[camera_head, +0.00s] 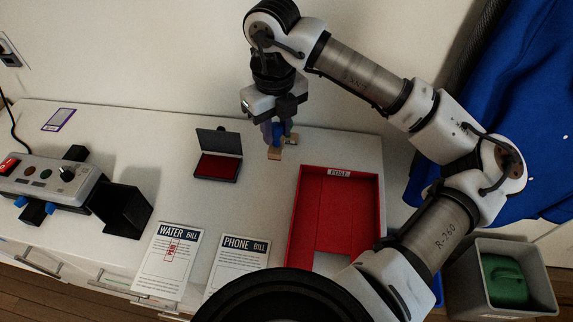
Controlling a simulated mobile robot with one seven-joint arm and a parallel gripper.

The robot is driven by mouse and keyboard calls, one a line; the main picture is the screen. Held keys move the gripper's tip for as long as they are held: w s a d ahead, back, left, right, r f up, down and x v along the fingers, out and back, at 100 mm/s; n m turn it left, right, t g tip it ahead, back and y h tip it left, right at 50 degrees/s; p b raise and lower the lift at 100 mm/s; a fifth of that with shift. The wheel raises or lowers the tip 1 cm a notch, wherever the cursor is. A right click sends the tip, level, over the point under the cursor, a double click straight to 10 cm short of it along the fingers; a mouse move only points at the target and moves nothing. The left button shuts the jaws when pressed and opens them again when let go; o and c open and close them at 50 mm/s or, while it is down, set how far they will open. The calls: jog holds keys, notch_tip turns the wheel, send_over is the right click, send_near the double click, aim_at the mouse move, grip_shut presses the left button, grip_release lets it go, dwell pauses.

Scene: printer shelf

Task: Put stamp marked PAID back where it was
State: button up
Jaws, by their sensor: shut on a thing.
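My gripper (278,134) is shut on a stamp (275,153) with a wooden base, near the back of the white surface, between the ink pad and the red tray. A blue part, perhaps its handle, shows between the fingers. The stamp's marking cannot be read, and I cannot tell whether its base touches the surface. A second small wooden piece shows just behind it to the right, partly hidden. The open red ink pad (218,166) lies to the left. The water bill (165,260) bears a red stamp mark; the phone bill (238,262) lies beside it.
A red tray (374,200) labelled "POST" stands right of the gripper. A grey control box (50,180) and a black holder (122,208) stand at the left. A purple-edged card (59,120) lies at the back left. A grey bin (535,275) stands at the lower right.

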notch_tip(320, 180, down, 9)
jog(key=shift+d+f+p, duration=0.1)
jog(key=shift+d+p, duration=0.05)
jog(key=shift+p, duration=0.85)
jog(key=shift+f, duration=0.25)
jog(key=shift+f, duration=0.2)
jog(key=o, duration=0.8)
jog(key=shift+r, duration=0.2)
notch_tip(320, 180, up, 12)
jog(key=b, duration=0.2)
jog(key=shift+b, duration=0.3)
